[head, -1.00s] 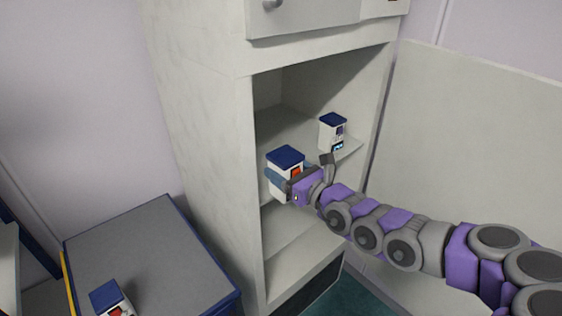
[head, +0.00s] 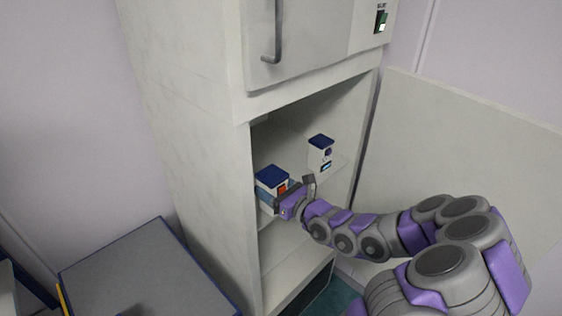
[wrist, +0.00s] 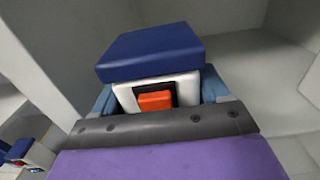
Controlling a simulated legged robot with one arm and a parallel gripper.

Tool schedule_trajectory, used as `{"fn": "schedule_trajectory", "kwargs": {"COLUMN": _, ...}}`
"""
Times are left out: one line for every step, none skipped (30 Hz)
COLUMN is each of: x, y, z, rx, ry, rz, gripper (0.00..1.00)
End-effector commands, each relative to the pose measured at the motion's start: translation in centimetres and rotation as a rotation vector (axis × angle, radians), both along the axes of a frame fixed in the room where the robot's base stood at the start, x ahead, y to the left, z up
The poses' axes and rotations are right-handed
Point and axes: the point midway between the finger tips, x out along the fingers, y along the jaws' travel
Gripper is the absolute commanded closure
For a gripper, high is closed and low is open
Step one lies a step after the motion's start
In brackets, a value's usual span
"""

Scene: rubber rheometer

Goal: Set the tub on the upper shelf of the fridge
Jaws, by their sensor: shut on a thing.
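The tub (head: 271,178) is a white box with a dark blue lid and an orange patch on its front. My gripper (head: 281,196) is shut on it and holds it upright at the front left of the fridge's upper shelf. In the wrist view the tub (wrist: 155,75) sits between the blue finger pads of my gripper (wrist: 158,98). The fridge (head: 190,120) is a tall pale cabinet with its lower compartment open. The upper shelf (head: 300,196) is partly hidden by my arm. I cannot tell whether the tub's base touches the shelf.
Another white tub with a blue lid (head: 320,153) stands on the upper shelf to the right. The open door (head: 450,150) spreads to the right. A closed upper door with a handle (head: 278,30) is above. A grey-topped bench (head: 140,275) stands at lower left.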

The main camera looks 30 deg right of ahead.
Motion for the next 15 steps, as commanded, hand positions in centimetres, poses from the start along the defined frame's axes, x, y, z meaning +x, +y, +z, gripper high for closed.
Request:
{"fn": "schedule_trajectory", "kwargs": {"x": 0.4, "y": -0.6, "z": 0.0, "rx": -0.002, "ry": 0.003, "rz": 0.0, "gripper": 0.65}}
{"fn": "schedule_trajectory", "kwargs": {"x": 0.9, "y": -1.1, "z": -0.3, "rx": -0.004, "ry": 0.002, "rz": -0.002, "gripper": 0.65}}
{"fn": "schedule_trajectory", "kwargs": {"x": 1.4, "y": -1.7, "z": -0.4, "rx": -0.004, "ry": 0.0, "rz": -0.003, "gripper": 0.65}}
{"fn": "schedule_trajectory", "kwargs": {"x": 1.8, "y": -1.9, "z": -0.4, "rx": -0.003, "ry": -0.001, "rz": -0.002, "gripper": 0.65}}
{"fn": "schedule_trajectory", "kwargs": {"x": 2.2, "y": -2.1, "z": -0.4, "rx": -0.001, "ry": -0.003, "rz": -0.001, "gripper": 0.65}}
{"fn": "schedule_trajectory", "kwargs": {"x": 2.7, "y": -2.5, "z": -0.5, "rx": -0.004, "ry": -0.001, "rz": -0.002, "gripper": 0.65}}
{"fn": "schedule_trajectory", "kwargs": {"x": 3.2, "y": -2.8, "z": -0.6, "rx": -0.007, "ry": -0.001, "rz": -0.003, "gripper": 0.65}}
{"fn": "schedule_trajectory", "kwargs": {"x": 3.6, "y": -3.0, "z": -0.6, "rx": -0.008, "ry": 0.0, "rz": -0.003, "gripper": 0.65}}
{"fn": "schedule_trajectory", "kwargs": {"x": 4.2, "y": -3.2, "z": -0.6, "rx": -0.009, "ry": 0.0, "rz": -0.002, "gripper": 0.65}}
{"fn": "schedule_trajectory", "kwargs": {"x": 4.6, "y": -3.3, "z": -0.6, "rx": -0.008, "ry": -0.002, "rz": 0.001, "gripper": 0.65}}
{"fn": "schedule_trajectory", "kwargs": {"x": 5.1, "y": -3.7, "z": -0.7, "rx": -0.009, "ry": 0.0, "rz": -0.001, "gripper": 0.65}}
{"fn": "schedule_trajectory", "kwargs": {"x": 5.7, "y": -4.1, "z": -0.7, "rx": -0.011, "ry": -0.002, "rz": -0.003, "gripper": 0.65}}
{"fn": "schedule_trajectory", "kwargs": {"x": 6.2, "y": -4.2, "z": -0.8, "rx": -0.011, "ry": -0.001, "rz": -0.003, "gripper": 0.65}}
{"fn": "schedule_trajectory", "kwargs": {"x": 6.7, "y": -4.3, "z": -0.8, "rx": -0.013, "ry": -0.002, "rz": 0.0, "gripper": 0.65}}
{"fn": "schedule_trajectory", "kwargs": {"x": 7.3, "y": -4.7, "z": -1.0, "rx": -0.012, "ry": 0.002, "rz": -0.001, "gripper": 0.65}}
